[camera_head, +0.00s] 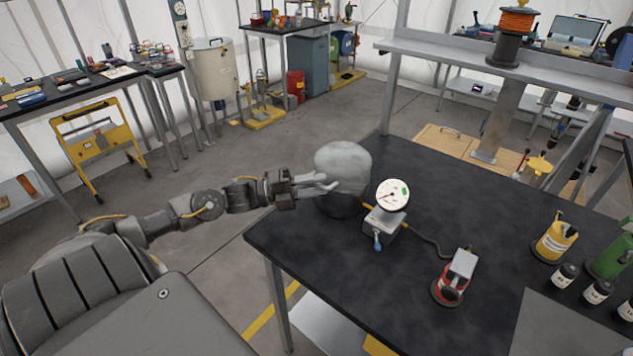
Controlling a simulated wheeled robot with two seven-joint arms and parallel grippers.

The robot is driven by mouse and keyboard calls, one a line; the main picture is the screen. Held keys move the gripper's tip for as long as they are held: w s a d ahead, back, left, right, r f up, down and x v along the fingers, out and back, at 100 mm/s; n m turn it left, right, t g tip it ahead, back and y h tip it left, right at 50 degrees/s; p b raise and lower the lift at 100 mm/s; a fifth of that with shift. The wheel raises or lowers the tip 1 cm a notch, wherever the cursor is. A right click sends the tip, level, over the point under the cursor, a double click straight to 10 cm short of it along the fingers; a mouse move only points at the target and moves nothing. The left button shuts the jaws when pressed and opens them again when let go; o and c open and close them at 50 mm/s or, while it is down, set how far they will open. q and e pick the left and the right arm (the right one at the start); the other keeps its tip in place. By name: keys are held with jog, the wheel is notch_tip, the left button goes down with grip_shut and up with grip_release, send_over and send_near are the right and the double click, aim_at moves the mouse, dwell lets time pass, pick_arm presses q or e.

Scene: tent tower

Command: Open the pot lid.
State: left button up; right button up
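A rounded grey dome-shaped lid (343,160) shows near the far left edge of the black table. It sits above a dark round pot (340,207), and I cannot tell whether the two are joined or apart. My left gripper (328,184) reaches in from the left at the left side of the lid. Its light grey fingers overlap the lid's lower left edge in the picture. I cannot tell whether they touch it or how far they are spread. My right gripper is not in view.
On the black table (405,275), a white dial gauge (392,195) on a grey box stands right of the pot. A cable runs to a red device (453,280). A yellow container (555,238) and several small bottles stand at the right. The table's front left part is clear.

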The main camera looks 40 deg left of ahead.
pick_arm(q)
jog(key=shift+w+d, duration=0.2)
jog(key=shift+w, duration=0.05)
jog(key=shift+c, duration=0.2)
grip_shut()
jog(key=shift+r, duration=0.15)
